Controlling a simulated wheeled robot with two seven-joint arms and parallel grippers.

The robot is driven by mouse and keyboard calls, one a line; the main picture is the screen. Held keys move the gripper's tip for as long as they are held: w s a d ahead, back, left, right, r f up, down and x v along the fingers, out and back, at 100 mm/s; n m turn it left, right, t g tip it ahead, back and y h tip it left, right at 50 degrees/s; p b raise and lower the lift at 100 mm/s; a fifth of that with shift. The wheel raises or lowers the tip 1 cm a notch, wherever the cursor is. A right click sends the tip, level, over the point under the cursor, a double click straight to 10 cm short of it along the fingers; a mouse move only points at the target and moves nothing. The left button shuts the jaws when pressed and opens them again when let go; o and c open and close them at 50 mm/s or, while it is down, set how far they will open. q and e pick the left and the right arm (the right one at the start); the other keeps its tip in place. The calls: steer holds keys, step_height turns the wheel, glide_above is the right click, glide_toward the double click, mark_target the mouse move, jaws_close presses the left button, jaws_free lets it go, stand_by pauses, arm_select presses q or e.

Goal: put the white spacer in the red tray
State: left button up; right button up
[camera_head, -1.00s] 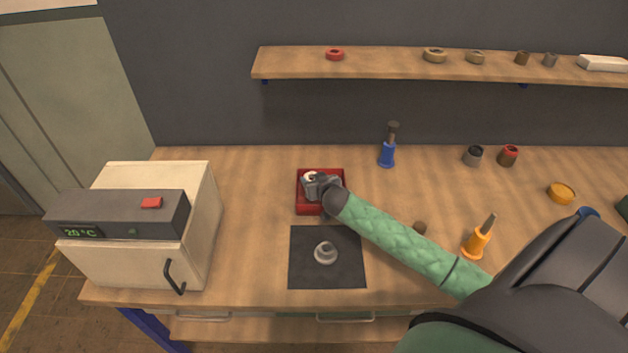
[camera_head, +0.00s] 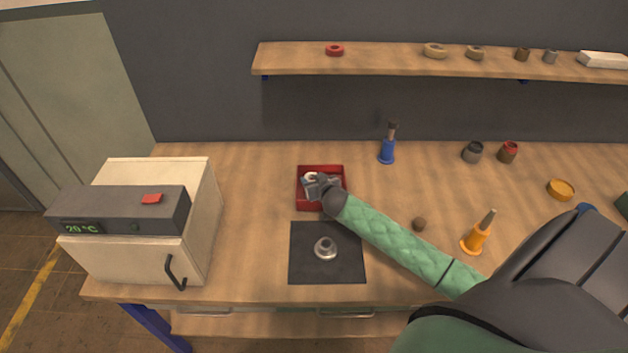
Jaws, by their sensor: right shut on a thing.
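The red tray (camera_head: 335,169) sits on the bench left of centre, behind a dark mat. My right gripper (camera_head: 312,183) is over and inside the tray's outline, shut on the white spacer (camera_head: 310,176). Only a small pale ring of the spacer shows at the tray's left side; the gripper hides the rest. I cannot tell whether the spacer touches the tray floor. My left gripper is not in view.
A metal flanged part (camera_head: 325,249) stands on the dark mat (camera_head: 343,270) in front of the tray. A white oven-like box (camera_head: 130,262) stands at left. A blue-handled tool (camera_head: 387,151), a brown knob (camera_head: 418,224) and an orange tool (camera_head: 476,238) stand to the right.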

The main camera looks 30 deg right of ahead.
steer(key=o, duration=0.7)
steer(key=shift+s+f, duration=0.15)
steer(key=shift+f, duration=0.2)
steer(key=shift+r+p, duration=0.4)
steer(key=shift+r, duration=0.2)
steer(key=shift+b+v, duration=0.55)
steer(key=shift+v, duration=0.25)
steer(key=v, duration=0.2)
steer(key=shift+s+a+b, duration=0.15)
steer(key=shift+s+b, duration=0.1)
steer(key=shift+b, duration=0.15)
steer(key=b+v, duration=0.1)
steer(key=v, duration=0.5)
steer(key=shift+r+b, duration=0.25)
steer(key=shift+b, duration=0.15)
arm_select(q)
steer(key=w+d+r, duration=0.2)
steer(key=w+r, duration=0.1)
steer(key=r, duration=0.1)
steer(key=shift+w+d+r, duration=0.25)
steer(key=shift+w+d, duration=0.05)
arm_select(e)
steer(key=shift+v, duration=0.8)
